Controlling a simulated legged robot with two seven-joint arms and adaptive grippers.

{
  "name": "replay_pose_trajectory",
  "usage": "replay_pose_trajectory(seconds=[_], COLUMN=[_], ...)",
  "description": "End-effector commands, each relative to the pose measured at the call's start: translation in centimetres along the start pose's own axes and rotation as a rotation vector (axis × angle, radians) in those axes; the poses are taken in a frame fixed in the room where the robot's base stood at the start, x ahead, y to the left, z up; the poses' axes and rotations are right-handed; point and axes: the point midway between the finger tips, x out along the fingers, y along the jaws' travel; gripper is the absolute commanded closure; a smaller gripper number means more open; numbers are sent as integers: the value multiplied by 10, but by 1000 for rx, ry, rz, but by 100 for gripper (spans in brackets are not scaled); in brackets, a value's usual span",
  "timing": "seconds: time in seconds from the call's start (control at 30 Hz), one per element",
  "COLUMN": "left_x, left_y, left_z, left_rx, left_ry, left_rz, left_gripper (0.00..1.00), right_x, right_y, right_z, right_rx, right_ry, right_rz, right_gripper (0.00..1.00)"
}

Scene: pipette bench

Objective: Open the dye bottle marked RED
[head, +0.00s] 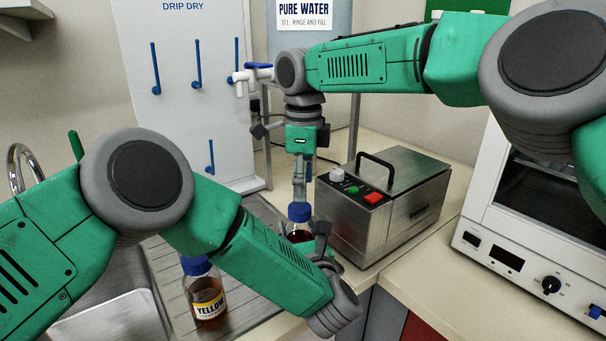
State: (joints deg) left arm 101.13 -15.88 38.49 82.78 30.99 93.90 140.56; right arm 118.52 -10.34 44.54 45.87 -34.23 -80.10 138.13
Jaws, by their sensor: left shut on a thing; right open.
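A dye bottle (298,236) with a blue cap (299,212) stands upright at the end of the drainboard, left of the metal bath. My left arm hides most of it, and its label does not show. My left gripper (317,240) is shut on this bottle from its right side, its fingers partly hidden. My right gripper (300,194) points straight down just above the blue cap and is open. I cannot tell whether its fingertips touch the cap. A second bottle (207,296), labelled YELLOW and also blue-capped, stands at the lower left, apart from both grippers.
A metal bath (413,187) with a black handle stands close right of the grippers. A white oven (535,215) is at the far right. A pegged drip board (185,120) and a water tank (338,24) stand behind. The sink (115,312) is at the lower left.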

Motion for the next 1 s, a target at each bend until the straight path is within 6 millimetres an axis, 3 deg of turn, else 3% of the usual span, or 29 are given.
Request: replay_pose_trajectory(seconds=[0.1,0.33,0.73,0.77,0.8,0.9,1.0], left_x=[0,0,0,0,0,0,0], left_y=[0,0,0,0,0,0,0], left_z=[1,1,1,1,1,1,1], left_rx=[-1,-1,0,0,0,0,0], left_ry=[-2,-2,-2,-2,-2,-2,-2], left_rz=[0,0,1,1,1,0,0], left_gripper=[100,100,100,100,100,100,100], right_x=[21,51,59,59,59,59,58], right_y=[1,1,1,1,1,0,0], right_z=[0,0,0,0,0,0,-1], right_rx=[-1,-1,-3,-3,-3,-2,-2], right_ry=[1,1,0,0,0,0,0], right_rz=[4,4,1,1,1,0,-2], right_gripper=[44,44,44,51,65,95,95])
